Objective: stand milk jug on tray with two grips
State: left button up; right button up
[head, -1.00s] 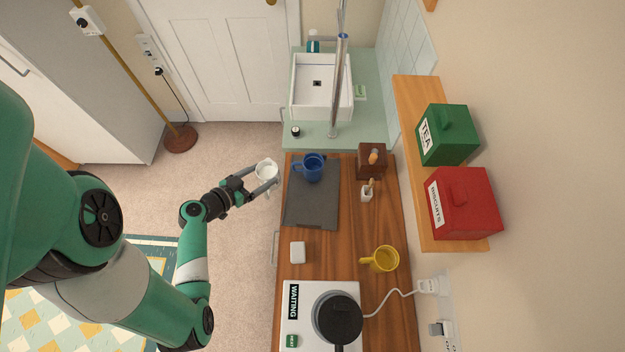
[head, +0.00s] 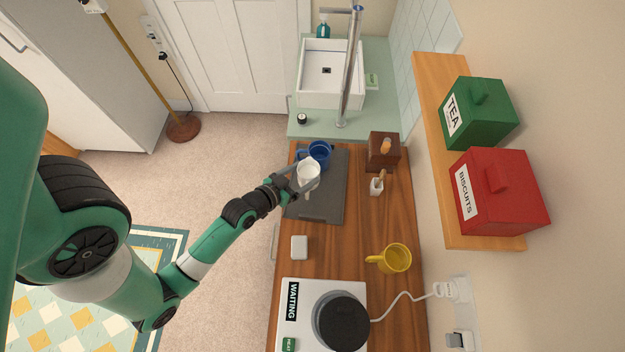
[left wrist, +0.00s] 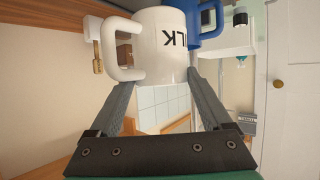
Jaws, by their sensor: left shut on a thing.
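The white milk jug (head: 308,173) is over the dark grey tray (head: 318,212), beside the blue mug (head: 320,151) at the tray's far end. My left gripper (head: 301,181) is shut on the jug, its fingers on either side. In the left wrist view the jug (left wrist: 160,45) fills the space between the fingers, with its handle at the left and dark lettering on its side. My right gripper is out of view.
A brown wooden box (head: 384,152) and a small white pot (head: 377,186) stand right of the tray. A yellow mug (head: 396,258), a white block (head: 299,247) and a black-topped appliance (head: 341,322) are nearer. The tray's near part is bare.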

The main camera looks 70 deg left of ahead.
pick_arm(q)
jog(key=w+f, duration=0.1)
jog(key=w+d+f+b, duration=0.1)
jog(key=f, duration=0.1)
jog(key=shift+w+f, duration=0.15)
jog(key=shift+w, duration=0.1)
notch_tip(320, 180, down, 4)
jog(key=shift+w+d+r+b, duration=0.1)
jog(key=shift+w+r+b, duration=0.1)
jog(key=shift+b, duration=1)
jog(key=shift+r, duration=0.1)
jog(key=o, duration=1.6)
jog(key=shift+s, duration=0.1)
jog(key=shift+c, duration=0.2)
